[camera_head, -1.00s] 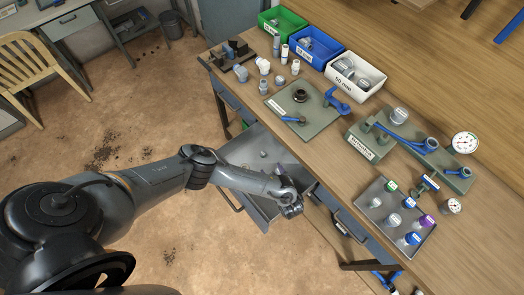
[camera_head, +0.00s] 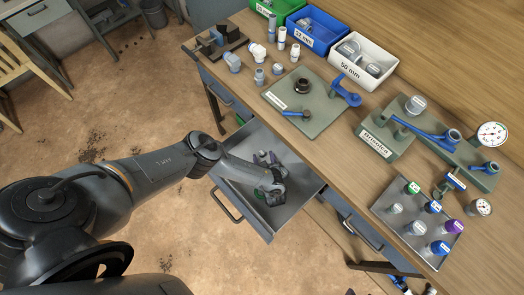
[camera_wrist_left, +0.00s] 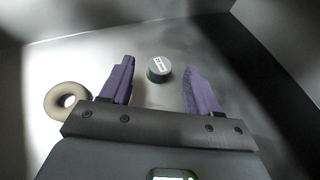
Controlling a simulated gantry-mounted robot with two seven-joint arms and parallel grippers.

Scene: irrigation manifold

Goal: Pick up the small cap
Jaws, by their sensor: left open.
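The small cap (camera_wrist_left: 159,69) is a short, dark grey-green cylinder with a pale label. In the left wrist view it sits on the drawer floor, ahead of and between my purple fingertips. My left gripper (camera_wrist_left: 160,76) is open, with a finger to either side of the cap's line and no contact visible. In the head view my left gripper (camera_head: 267,160) reaches down into the open drawer (camera_head: 285,217); I cannot make out the cap there for certain. My right gripper does not show.
A beige ring (camera_wrist_left: 67,101) lies on the drawer floor left of my fingers. The drawer walls surround the gripper. Above, the workbench (camera_head: 335,155) carries a green plate (camera_head: 320,122) with fittings, a tray of caps (camera_head: 388,222) and a white bin (camera_head: 358,87).

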